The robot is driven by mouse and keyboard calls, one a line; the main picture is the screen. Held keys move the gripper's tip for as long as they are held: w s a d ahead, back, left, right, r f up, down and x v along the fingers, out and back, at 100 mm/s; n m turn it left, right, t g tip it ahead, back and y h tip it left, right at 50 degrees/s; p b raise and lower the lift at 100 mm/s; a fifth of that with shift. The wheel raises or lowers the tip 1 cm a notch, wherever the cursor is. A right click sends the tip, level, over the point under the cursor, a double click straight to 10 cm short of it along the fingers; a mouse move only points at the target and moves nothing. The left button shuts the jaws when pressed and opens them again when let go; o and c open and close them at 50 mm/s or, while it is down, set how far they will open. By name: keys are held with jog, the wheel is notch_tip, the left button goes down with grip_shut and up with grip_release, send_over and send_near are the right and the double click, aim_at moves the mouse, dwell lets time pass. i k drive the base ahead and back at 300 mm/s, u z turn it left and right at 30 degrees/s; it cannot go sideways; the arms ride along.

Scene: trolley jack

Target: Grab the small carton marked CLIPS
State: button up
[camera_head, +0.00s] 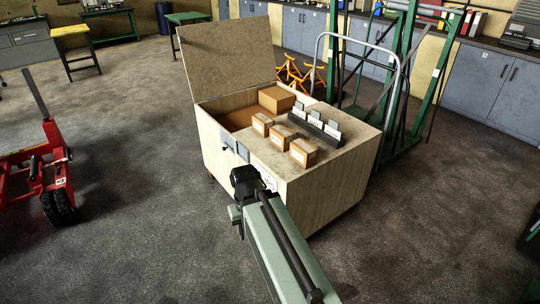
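Three small brown cartons with pale labels stand in a row on the flat top of a wooden chest (333,190): a left one (262,125), a middle one (281,138) and a right, nearest one (303,153). The lettering is too small to read, so I cannot tell which is marked CLIPS. My gripper (236,148) is at the chest's front upper edge, to the left of and apart from the cartons. Its two grey fingers look spread with nothing between them. My wrist and arm hide part of the chest's front.
A dark holder (315,127) with pale cards stands behind the cartons. The chest's lid (228,52) is raised on the left, and a larger carton (276,99) is inside. A red trolley jack (40,165) stands at left; green frames (440,80) are behind. Floor between jack and chest is clear.

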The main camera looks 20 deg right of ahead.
aim_at(305, 154)
jog(key=u, duration=0.15)
jog(key=i, duration=1)
jog(key=z, duration=0.1)
